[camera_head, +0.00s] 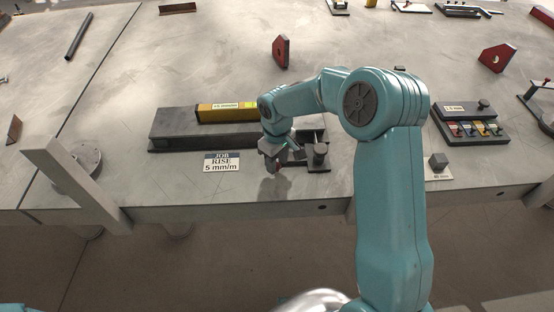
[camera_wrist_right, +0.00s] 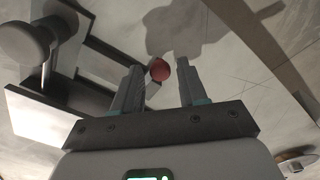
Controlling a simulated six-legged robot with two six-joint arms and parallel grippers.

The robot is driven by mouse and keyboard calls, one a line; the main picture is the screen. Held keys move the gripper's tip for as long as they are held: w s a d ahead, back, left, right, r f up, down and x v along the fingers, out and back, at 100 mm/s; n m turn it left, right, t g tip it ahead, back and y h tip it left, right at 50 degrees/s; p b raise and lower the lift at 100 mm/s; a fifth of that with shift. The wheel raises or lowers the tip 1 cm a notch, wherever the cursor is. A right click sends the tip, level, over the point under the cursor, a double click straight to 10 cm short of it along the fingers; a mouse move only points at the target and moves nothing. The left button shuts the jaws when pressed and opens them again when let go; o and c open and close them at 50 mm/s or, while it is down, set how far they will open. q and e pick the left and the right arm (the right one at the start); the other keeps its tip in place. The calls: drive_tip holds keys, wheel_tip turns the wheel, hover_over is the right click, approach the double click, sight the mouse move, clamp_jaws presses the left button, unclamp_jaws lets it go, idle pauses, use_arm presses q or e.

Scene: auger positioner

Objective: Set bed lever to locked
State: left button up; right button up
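The knob appears between the fingertips, nearer the left one. I cannot tell whether it touches. The dark grey bed (camera_head: 180,130) carries a yellow level (camera_head: 225,113). My arm hides part of the bed's right end. My left gripper is out of view.
A "JOB RISE 5 mm/m" card (camera_head: 222,162) lies in front of the bed. A dark round-topped post (camera_head: 320,152) stands just right of the gripper. The table's front edge is close.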

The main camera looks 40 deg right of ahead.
clamp_jaws()
drive_tip(key=shift+d+n, duration=0.1)
drive_tip(key=shift+n, duration=0.2)
drive_tip(key=shift+s+d+r+n, duration=0.15)
drive_tip(key=shift+d+n, duration=0.2)
drive_tip(key=shift+n, duration=0.25)
drive_tip(key=shift+s+d+f+n, duration=0.15)
drive_tip(key=shift+d+n, duration=0.15)
drive_tip(key=shift+n, duration=0.3)
drive_tip(key=d+n, duration=0.1)
drive_tip(key=n, duration=0.2)
drive_tip(key=shift+s+d+r+n+p, duration=0.1)
drive_tip(key=shift+d+r+n+p, duration=0.05)
drive_tip(key=shift+d+n+p, duration=0.2)
drive_tip(key=d+n, duration=0.2)
drive_tip(key=n, duration=0.1)
drive_tip(key=shift+w+n+p, duration=0.2)
drive_tip(key=shift+n+p, duration=0.05)
drive_tip(key=shift+p, duration=0.1)
drive_tip(key=shift+w+d+n+p, duration=0.2)
drive_tip(key=shift+d+n, duration=0.15)
drive_tip(key=shift+n, duration=0.45)
drive_tip(key=shift+w+d+n+p, duration=0.2)
drive_tip(key=shift+d+n, duration=0.1)
drive_tip(key=shift+n, duration=0.5)
